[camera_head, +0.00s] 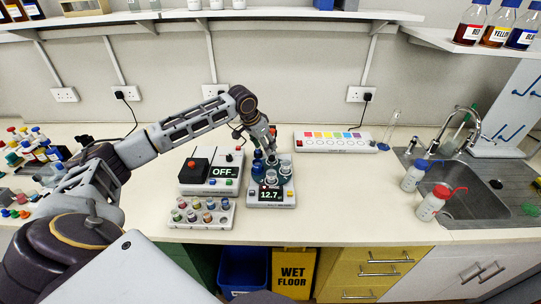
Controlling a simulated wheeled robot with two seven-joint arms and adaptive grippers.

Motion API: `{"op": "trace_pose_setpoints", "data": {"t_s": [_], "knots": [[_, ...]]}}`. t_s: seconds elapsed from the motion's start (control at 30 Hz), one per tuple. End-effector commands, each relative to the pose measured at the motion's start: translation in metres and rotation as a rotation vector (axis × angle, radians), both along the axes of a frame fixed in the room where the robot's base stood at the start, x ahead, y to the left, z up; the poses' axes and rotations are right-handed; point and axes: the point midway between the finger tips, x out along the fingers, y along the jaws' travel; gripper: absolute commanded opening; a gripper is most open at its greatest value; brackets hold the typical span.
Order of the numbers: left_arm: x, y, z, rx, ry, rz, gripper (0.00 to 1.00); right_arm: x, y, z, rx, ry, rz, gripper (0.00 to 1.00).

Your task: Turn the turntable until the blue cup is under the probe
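The turntable (272,180) is a dark round plate on a white instrument whose display (271,196) reads about 12.7. Several small cups stand around it. A dark blue one, which looks like the blue cup (258,167), is on its left side; clear or whitish ones are at the front and right. My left gripper (269,149) reaches in from the left and points down over the back of the turntable. Its fingers are small and dark, so I cannot tell whether they are open or touch a cup. The probe cannot be made out behind my gripper. My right gripper is not in view.
A white device reading OFF (222,172) stands left of the turntable, with a rack of small vials (201,212) in front. A strip with coloured squares (335,141) lies behind right. Wash bottles (433,203) and a sink (480,190) are at right. The bench between is clear.

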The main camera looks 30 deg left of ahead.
Motion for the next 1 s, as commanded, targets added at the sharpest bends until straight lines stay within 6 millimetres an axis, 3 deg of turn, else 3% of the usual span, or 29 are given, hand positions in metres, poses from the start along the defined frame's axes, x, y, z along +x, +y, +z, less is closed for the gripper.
{"op": "trace_pose_setpoints", "data": {"t_s": [0.53, 1.0], "knots": [[0.026, -0.006, -0.063, -0.001, 0.0, 0.001, 0.47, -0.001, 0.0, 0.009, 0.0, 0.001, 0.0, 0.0], [0.031, -0.007, -0.076, 0.0, -0.001, 0.001, 0.47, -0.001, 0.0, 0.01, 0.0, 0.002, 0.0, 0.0]]}}
